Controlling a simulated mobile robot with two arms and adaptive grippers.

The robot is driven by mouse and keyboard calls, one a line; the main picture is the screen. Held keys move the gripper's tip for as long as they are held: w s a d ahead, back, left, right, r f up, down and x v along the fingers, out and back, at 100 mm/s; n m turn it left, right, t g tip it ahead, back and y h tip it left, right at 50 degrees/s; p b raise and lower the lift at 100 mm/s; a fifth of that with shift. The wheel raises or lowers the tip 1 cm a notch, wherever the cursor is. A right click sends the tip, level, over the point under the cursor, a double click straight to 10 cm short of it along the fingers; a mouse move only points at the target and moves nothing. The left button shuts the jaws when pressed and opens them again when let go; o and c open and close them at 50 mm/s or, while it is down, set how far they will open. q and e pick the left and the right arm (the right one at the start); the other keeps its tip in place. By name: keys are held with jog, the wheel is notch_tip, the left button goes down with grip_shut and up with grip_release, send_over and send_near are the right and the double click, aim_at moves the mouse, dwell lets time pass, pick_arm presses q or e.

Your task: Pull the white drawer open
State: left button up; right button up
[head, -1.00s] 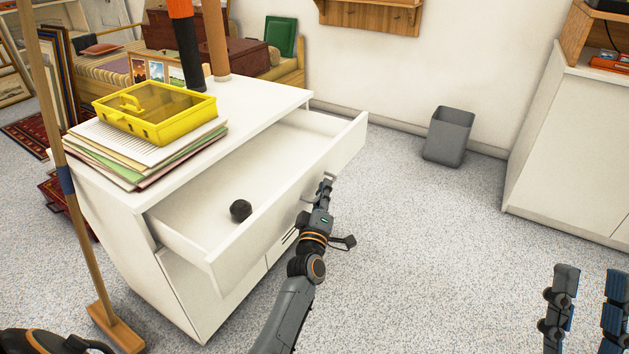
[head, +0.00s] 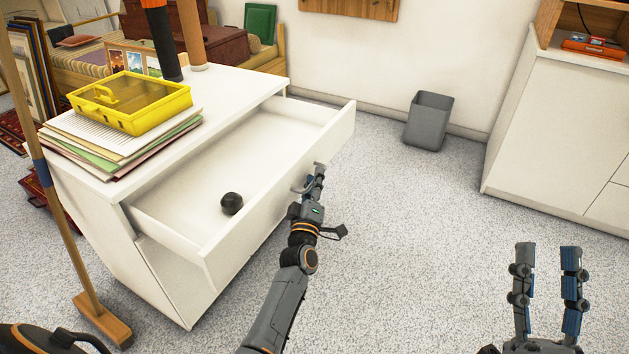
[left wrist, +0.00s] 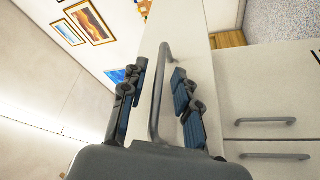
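The white drawer (head: 277,190) is pulled well out of the white cabinet (head: 235,105), and its inside shows. A small dark round object (head: 232,203) lies in it. My left gripper (head: 313,180) is at the handle on the drawer's front. In the left wrist view, the grey bar handle (left wrist: 156,100) stands between the two fingers of my left gripper (left wrist: 157,100), which are apart with gaps beside the bar. I cannot tell whether a finger touches it. My right gripper (head: 546,250) is open and empty at the lower right, away from the cabinet.
A yellow box (head: 130,102) sits on a stack of papers (head: 120,145) on the cabinet top. A broom (head: 100,318) stands at the left. A grey bin (head: 429,120) is by the wall, and another white cabinet (head: 550,130) at the right. The floor before the drawer is clear.

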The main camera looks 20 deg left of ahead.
pick_arm(q)
jog(key=v, duration=1.2)
jog(key=shift+r, duration=0.15)
